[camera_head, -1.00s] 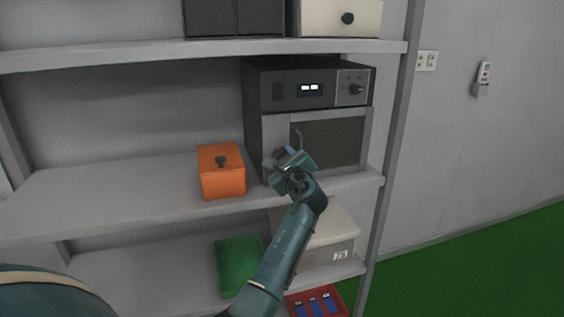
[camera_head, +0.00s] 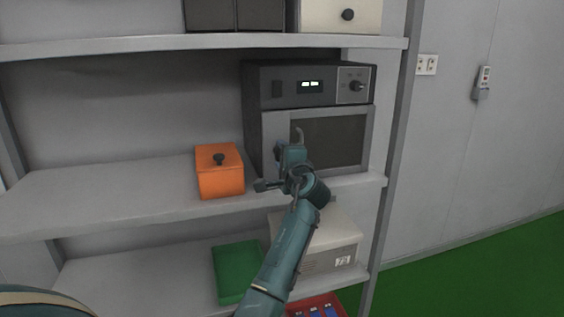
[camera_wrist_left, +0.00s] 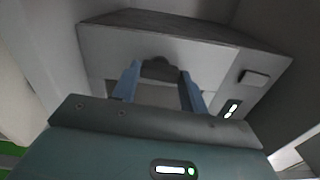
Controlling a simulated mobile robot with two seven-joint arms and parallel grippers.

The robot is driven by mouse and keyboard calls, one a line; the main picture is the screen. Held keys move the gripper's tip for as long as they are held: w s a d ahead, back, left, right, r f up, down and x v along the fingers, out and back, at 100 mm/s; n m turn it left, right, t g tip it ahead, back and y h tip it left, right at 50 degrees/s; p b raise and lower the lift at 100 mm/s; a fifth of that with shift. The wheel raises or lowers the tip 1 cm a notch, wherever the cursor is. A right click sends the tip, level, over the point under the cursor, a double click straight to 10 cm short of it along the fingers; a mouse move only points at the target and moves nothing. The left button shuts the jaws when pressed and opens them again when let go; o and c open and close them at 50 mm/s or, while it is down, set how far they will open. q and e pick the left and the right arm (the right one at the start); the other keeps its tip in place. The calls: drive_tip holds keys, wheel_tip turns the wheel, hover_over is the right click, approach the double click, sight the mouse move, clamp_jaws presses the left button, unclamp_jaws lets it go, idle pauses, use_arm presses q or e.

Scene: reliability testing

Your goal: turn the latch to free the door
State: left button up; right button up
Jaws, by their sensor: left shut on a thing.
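A dark grey appliance (camera_head: 262,85) with a lit display stands on the middle shelf. Its door (camera_head: 335,142) has a dark window in a grey frame and looks closed. My left gripper (camera_head: 291,153) is at the door's left edge, just below the handle's top. In the left wrist view its two blue fingers (camera_wrist_left: 160,88) are on either side of a dark piece (camera_wrist_left: 158,68), apparently the latch, and shut on it. The gripper hides the latch in the head view. My right gripper is not in view.
An orange lidded box (camera_head: 220,178) stands left of the appliance on the middle shelf (camera_head: 110,192). Below are a green item (camera_head: 237,270), a pale box (camera_head: 335,240) and a red bin (camera_head: 318,302). A shelf post (camera_head: 398,130) stands at the right. The shelf's left part is clear.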

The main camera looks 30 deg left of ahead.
use_arm(q)
drive_tip(key=shift+n, duration=0.6)
drive_tip(key=o, duration=1)
drive_tip(key=v, duration=1.3)
drive_tip(key=shift+s+b, duration=0.1)
drive_tip(key=shift+b, duration=0.3)
